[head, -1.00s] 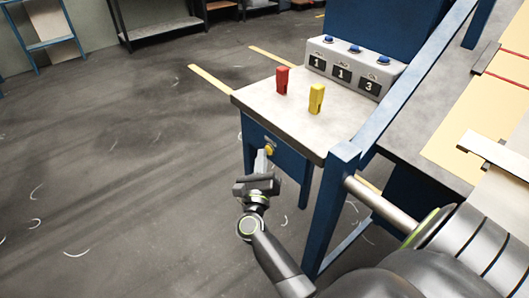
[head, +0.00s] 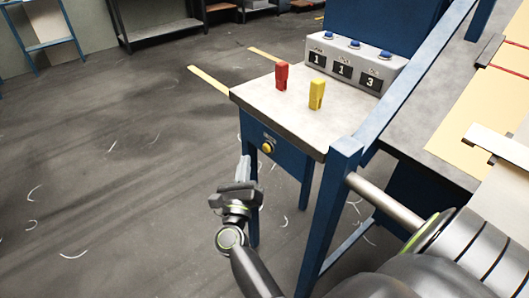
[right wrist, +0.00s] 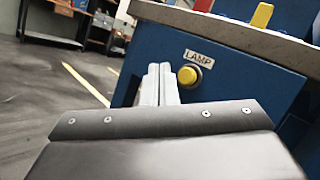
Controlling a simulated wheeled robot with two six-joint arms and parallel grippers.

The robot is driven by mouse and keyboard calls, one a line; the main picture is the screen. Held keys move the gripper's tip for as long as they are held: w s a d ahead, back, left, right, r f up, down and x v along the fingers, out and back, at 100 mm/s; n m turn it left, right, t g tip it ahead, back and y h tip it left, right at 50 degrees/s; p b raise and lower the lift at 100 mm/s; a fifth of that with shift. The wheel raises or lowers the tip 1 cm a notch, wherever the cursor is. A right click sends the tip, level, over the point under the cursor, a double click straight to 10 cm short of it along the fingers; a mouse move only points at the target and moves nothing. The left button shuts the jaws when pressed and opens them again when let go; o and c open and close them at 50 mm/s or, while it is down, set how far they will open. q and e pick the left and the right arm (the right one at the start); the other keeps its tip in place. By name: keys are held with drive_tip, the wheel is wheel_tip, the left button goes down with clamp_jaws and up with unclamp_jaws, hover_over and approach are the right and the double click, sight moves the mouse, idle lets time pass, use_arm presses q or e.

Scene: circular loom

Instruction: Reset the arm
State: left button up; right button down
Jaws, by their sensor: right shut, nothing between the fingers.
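My right gripper (head: 244,168) is in front of the small blue table, to the left of the yellow lamp button (head: 266,147). It is shut and empty, with its fingers apart from the button. In the right wrist view the closed fingers (right wrist: 159,84) point at the blue front panel, just left of the yellow button (right wrist: 189,76) under a "LAMP" label. My left gripper is not in view.
A red block (head: 282,76) and a yellow block (head: 317,93) stand on the grey tabletop (head: 290,105). Behind them is a counter box (head: 352,66) reading 1, 1, 3 with blue buttons. A blue frame post (head: 325,220) stands close right of my arm. Floor at left is clear.

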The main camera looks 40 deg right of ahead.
drive_tip(key=shift+a, duration=0.4)
